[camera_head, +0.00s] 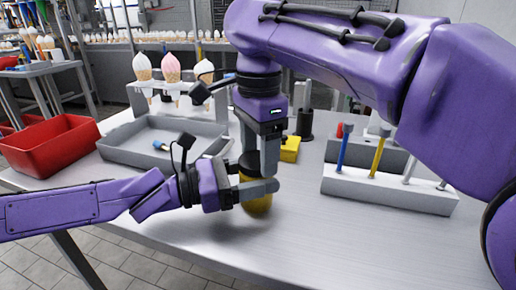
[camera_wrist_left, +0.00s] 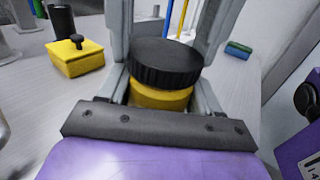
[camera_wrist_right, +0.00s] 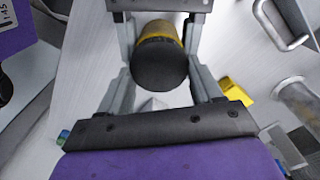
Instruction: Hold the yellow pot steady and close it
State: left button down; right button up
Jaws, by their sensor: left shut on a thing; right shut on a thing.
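The yellow pot (camera_head: 257,206) stands on the grey table in front of me, upright as far as I can see. My left gripper (camera_head: 258,190) reaches in from the left and is shut around its body, which also shows in the left wrist view (camera_wrist_left: 160,97). The ribbed black lid (camera_wrist_left: 166,62) sits on top of the pot; I cannot tell how tightly. My right gripper (camera_head: 256,165) points down from above and is shut on the lid, seen from above in the right wrist view (camera_wrist_right: 160,66). My fingers hide part of the pot and lid.
A yellow block with a black knob (camera_wrist_left: 78,57) stands behind the pot. A grey tray (camera_head: 125,152) and a red bin (camera_head: 50,147) are at left, a cone rack (camera_head: 150,105) behind. A rack with coloured rods (camera_head: 390,190) is at right. The table front is clear.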

jog(key=m, duration=0.6)
jog(key=shift+s, duration=0.1)
jog(key=m, duration=0.3)
jog(key=o, duration=1)
jog(key=shift+c, duration=0.3)
